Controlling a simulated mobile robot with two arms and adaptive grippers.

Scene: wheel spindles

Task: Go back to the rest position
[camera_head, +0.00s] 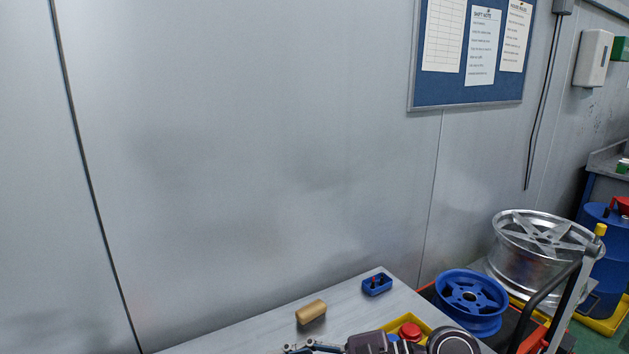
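One gripper (302,348) shows at the bottom edge, over the front of the grey table (240,335). Its arm comes in from the right, so I take it as my right one. Its fingers point left and are cut off by the frame, so I cannot tell whether they are open or shut. My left gripper is out of view. A tan rounded block (311,311) lies on the table just beyond the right gripper, apart from it in the picture. A small blue holder (378,288) with dark and red parts stands farther back on the table.
A yellow tray (428,327) with a red round piece (410,331) lies partly behind my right arm. To the right are a blue wheel (470,300), a silver wheel (540,247), a dark handle frame (535,312) and a blue drum (608,260). A grey wall (250,150) stands behind.

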